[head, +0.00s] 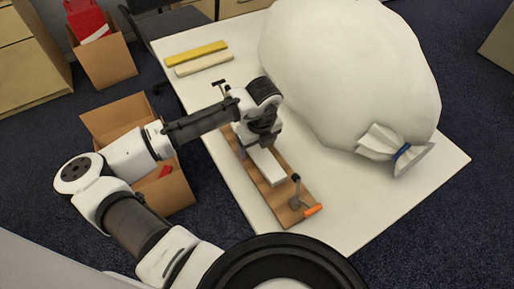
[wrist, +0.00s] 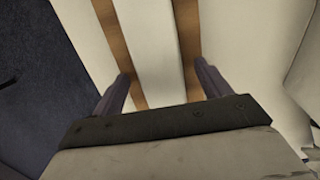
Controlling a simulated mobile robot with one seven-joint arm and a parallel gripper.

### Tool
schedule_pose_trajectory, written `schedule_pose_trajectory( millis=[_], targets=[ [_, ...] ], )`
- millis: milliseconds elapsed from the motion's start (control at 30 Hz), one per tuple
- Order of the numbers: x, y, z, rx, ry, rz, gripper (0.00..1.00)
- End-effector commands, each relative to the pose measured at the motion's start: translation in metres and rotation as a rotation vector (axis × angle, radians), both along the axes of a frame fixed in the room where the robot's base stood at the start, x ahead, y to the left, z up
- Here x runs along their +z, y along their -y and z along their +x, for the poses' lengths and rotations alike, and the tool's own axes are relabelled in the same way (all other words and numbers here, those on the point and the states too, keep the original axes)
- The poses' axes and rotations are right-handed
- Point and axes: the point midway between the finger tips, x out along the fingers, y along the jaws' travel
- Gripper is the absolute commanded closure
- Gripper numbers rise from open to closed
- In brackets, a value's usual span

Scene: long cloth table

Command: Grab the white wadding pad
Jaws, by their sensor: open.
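A long white pad (head: 267,166) lies on a brown wooden board (head: 288,212) on the white table; I take it to be the wadding pad. My gripper (head: 260,143) is above the far part of the pad and hides some of it. In the wrist view the pad (wrist: 152,40) runs between the two open fingers of my gripper (wrist: 160,75), with brown board showing on both sides. No finger visibly touches the pad. How high the fingertips are above the board is hard to tell.
A huge white sack (head: 345,70) with a blue tie fills the table's right side. The board has a clamp with an orange handle (head: 313,210) at its near end. A yellow bar (head: 195,53) and a cream bar (head: 203,64) lie at the far left. Cardboard boxes (head: 105,62) stand on the floor.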

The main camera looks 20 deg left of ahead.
Motion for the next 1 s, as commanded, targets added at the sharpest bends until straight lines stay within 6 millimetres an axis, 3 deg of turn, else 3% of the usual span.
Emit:
schedule_pose_trajectory(
  millis=[100, 467, 767, 1000],
  targets=[
    [0.000, 0.000, 0.000, 0.000, 0.000, 0.000, 0.25],
    [0.001, 0.000, 0.000, 0.000, 0.000, 0.000, 0.71],
    [0.003, 0.000, 0.000, 0.000, 0.001, 0.000, 0.72],
    [0.028, 0.000, 0.001, 0.000, 0.003, 0.001, 0.72]
  ],
)
